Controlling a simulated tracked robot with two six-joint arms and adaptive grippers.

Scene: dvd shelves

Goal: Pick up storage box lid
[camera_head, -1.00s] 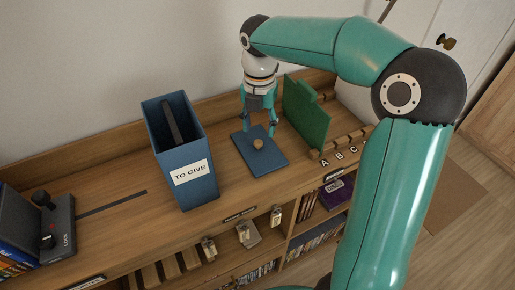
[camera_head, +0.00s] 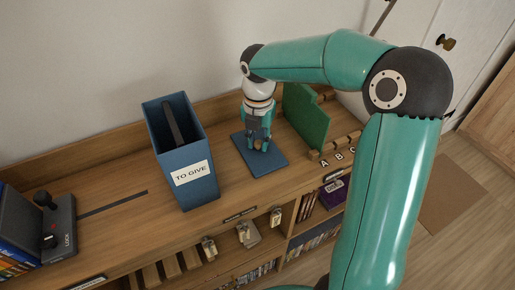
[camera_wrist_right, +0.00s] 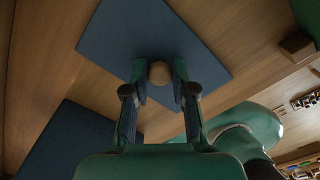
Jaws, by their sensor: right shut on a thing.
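The storage box lid (camera_head: 272,162) is a flat blue square panel with a round wooden knob, lying on the wooden shelf top. It also shows in the right wrist view (camera_wrist_right: 108,38). My right gripper (camera_head: 258,147) is over the lid, pointing down, with its fingers shut on the knob (camera_wrist_right: 160,73). In the right wrist view the fingertips touch the knob from both sides. The lid looks flat on the shelf top. My left gripper is not in view.
A tall open blue box (camera_head: 204,190) labelled "TO GIVE" stands left of the lid, with a dark slab inside. A green divider (camera_head: 306,117) stands right behind lettered wooden blocks. A lever box (camera_head: 60,228) is at far left.

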